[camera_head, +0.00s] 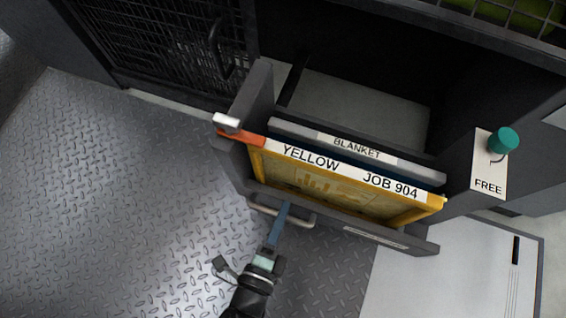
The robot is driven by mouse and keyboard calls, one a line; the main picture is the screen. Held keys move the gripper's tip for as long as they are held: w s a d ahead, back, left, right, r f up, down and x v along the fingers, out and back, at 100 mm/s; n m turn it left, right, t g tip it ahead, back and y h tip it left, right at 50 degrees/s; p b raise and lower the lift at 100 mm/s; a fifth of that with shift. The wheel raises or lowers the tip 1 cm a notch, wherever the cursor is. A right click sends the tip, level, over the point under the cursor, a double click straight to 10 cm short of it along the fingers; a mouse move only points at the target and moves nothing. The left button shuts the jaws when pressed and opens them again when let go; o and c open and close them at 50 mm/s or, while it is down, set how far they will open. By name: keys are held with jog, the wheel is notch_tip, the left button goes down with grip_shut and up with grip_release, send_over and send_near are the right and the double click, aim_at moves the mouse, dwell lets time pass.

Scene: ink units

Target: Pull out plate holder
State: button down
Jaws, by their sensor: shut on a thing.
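The plate holder (345,222) is a dark grey drawer-like rack that stands out from the front of a dark cabinet. In it are a yellow-framed plate (330,188) labelled "YELLOW JOB 904" and, behind it, a grey slab labelled "BLANKET" (402,168). A light metal bar handle (303,221) is on the holder's front. My gripper (284,210) reaches up from below and is shut on this handle. Its fingers hide the middle of the bar.
A teal knob (503,140) sits by a white "FREE" label (487,176) at right. A black mesh door (165,45) with a handle is at upper left. A pale panel (450,275) lies at lower right. Bare diamond-plate floor (110,200) spreads to the left.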

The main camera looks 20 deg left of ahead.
jog(key=c, duration=0.8)
grip_release()
jog(key=shift+c, duration=0.2)
jog(key=p+v, duration=0.5)
jog(key=v, duration=0.8)
